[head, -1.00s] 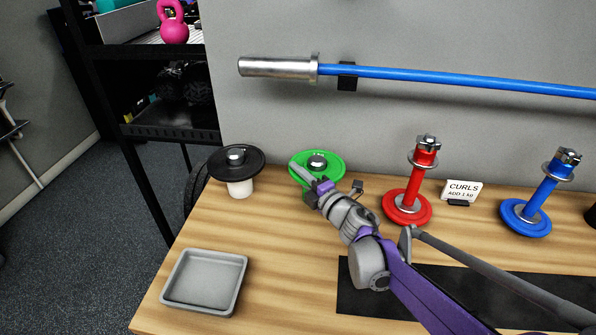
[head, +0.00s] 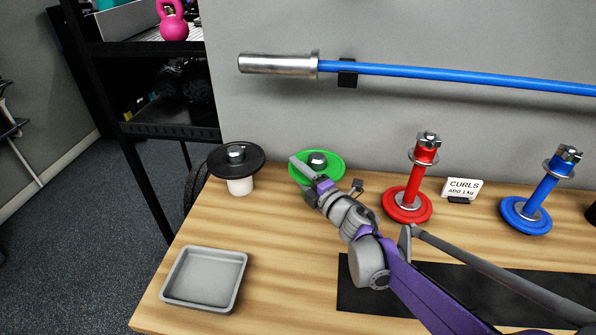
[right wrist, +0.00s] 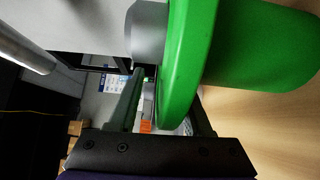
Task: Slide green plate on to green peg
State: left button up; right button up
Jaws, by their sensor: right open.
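The green plate (head: 333,165) lies flat on a green stand at the back of the table, with a silver knob (head: 317,160) at its centre. In the right wrist view the plate (right wrist: 185,75) is seen edge-on, with the green cylindrical stand (right wrist: 262,45) on its right and the silver knob on its left. My right gripper (head: 299,171) is at the plate's near left edge. Its fingers (right wrist: 162,112) are open, with the plate's rim seemingly between them; contact is unclear. No separate green peg can be made out. My left gripper is not in view.
A black plate (head: 222,160) sits on a white stand to the left. Red (head: 407,206) and blue (head: 525,216) plates with upright pegs stand right, beside a CURLS sign (head: 462,188). A grey tray (head: 205,279) is front left. A blue bar (head: 450,78) hangs on the wall.

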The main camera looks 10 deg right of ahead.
jog(key=v, duration=1.1)
dwell(0.3)
